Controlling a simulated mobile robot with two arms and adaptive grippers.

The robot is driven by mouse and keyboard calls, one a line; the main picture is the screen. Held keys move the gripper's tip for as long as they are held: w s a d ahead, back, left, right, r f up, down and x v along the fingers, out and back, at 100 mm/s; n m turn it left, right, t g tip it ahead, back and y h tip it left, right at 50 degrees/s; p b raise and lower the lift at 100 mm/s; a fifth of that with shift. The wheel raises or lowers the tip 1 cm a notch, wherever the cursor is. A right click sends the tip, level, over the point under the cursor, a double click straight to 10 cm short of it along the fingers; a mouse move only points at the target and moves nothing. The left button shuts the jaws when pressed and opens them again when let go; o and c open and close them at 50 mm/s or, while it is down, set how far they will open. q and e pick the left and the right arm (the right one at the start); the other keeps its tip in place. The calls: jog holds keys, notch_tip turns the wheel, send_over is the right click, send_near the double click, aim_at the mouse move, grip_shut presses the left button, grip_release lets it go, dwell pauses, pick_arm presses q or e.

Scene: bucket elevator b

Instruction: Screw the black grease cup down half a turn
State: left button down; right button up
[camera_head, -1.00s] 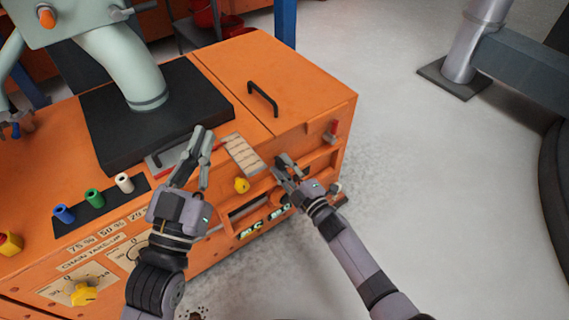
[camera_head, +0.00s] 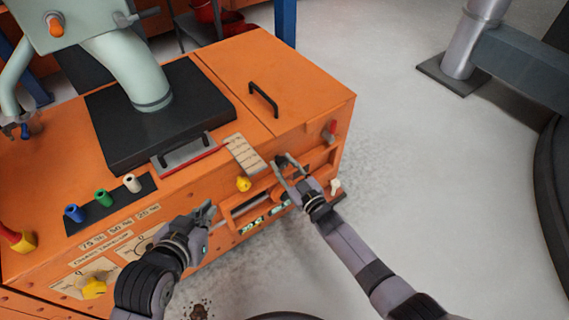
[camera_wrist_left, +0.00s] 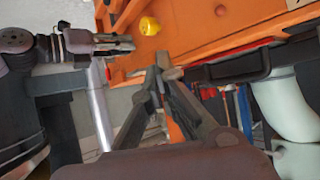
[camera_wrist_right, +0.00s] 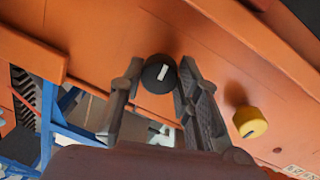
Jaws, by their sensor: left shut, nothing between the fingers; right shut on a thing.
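The black grease cup (camera_wrist_right: 158,72) shows in the right wrist view as a round black cap with a white mark, on the orange machine's face. My right gripper (camera_head: 284,168) is shut on it, with one finger on each side. In the head view the cup is hidden at the fingers. My left gripper (camera_head: 208,211) is shut and empty, in front of the machine's face, left of the right gripper. In the left wrist view its fingers (camera_wrist_left: 157,80) close together, apart from the cup.
A yellow cup (camera_head: 244,184) sits left of the right gripper; it also shows in the right wrist view (camera_wrist_right: 250,122). The orange machine (camera_head: 290,80) has a black handle (camera_head: 263,99) on top and coloured knobs at left. Open floor lies to the right.

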jog(key=shift+d+f+m, duration=0.1)
jog(key=shift+m, duration=0.6)
jog(key=o, duration=1.1)
jog(key=shift+o, duration=0.2)
jog(key=v, duration=1.2)
